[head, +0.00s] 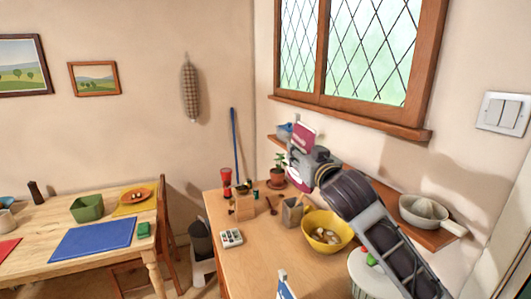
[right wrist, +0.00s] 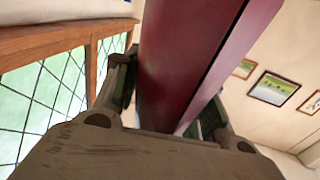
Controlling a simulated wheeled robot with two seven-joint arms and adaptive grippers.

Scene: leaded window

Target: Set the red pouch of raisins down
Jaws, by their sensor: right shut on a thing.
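The red pouch of raisins (head: 303,136) is held up in front of the wall, just below the window, above the counter's back part. My right gripper (head: 304,153) is shut on it. In the right wrist view the pouch (right wrist: 188,70) fills the middle as a dark red shape between the two fingers of the gripper (right wrist: 170,100). The pouch is well above the wooden counter (head: 262,255). My left gripper is not in view.
A narrow shelf (head: 395,207) under the window bears a grey citrus juicer (head: 424,212) and a blue thing at its far end. The counter holds a yellow bowl (head: 325,246), a utensil holder (head: 291,215), a potted plant (head: 277,180) and a calculator-like box (head: 231,238). Some bare counter shows between them.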

